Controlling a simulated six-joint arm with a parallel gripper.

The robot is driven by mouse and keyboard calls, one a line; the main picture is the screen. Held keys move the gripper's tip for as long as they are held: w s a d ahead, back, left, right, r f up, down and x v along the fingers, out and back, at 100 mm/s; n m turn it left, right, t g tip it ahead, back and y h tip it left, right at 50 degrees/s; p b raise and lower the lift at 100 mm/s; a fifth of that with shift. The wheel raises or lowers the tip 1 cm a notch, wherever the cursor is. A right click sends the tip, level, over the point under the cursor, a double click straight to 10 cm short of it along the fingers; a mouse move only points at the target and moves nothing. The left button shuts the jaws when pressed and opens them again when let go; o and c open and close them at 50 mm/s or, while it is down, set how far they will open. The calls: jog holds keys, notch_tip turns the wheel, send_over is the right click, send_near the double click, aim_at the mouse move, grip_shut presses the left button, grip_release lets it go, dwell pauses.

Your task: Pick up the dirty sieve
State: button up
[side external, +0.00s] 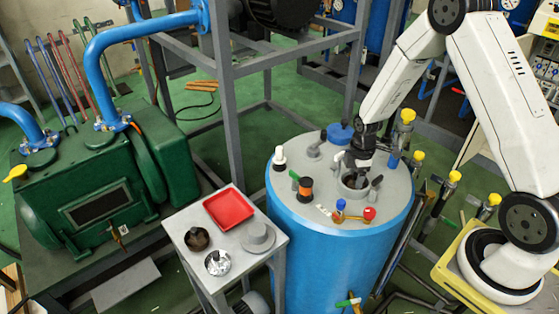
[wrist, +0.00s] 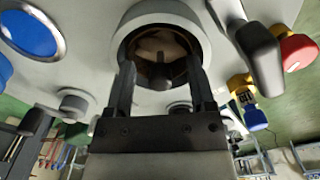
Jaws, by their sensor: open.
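The dirty sieve (wrist: 160,45) appears to be the brownish round piece with a dark central stem, seated inside the open round port (wrist: 170,12) in the wrist view. The side external view shows this port (side external: 346,190) on top of the blue tank (side external: 325,255), its inside mostly hidden. My gripper (wrist: 160,74) is open, with one finger on each side of the stem. I cannot tell whether the fingers touch it. In the side external view my gripper (side external: 357,176) points down, right over the port.
A small grey table (side external: 228,219) holds a red tray (side external: 229,207), a brown cup-like piece (side external: 197,238), a shiny metal sieve-like piece (side external: 218,262) and a grey lid (side external: 258,237). A dark handle (wrist: 258,50) and red knob (wrist: 297,52) stand close to the port.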

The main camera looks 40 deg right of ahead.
dwell(0.3)
grip_shut()
jog(key=shift+r, duration=0.15)
jog(key=shift+r, duration=4.9)
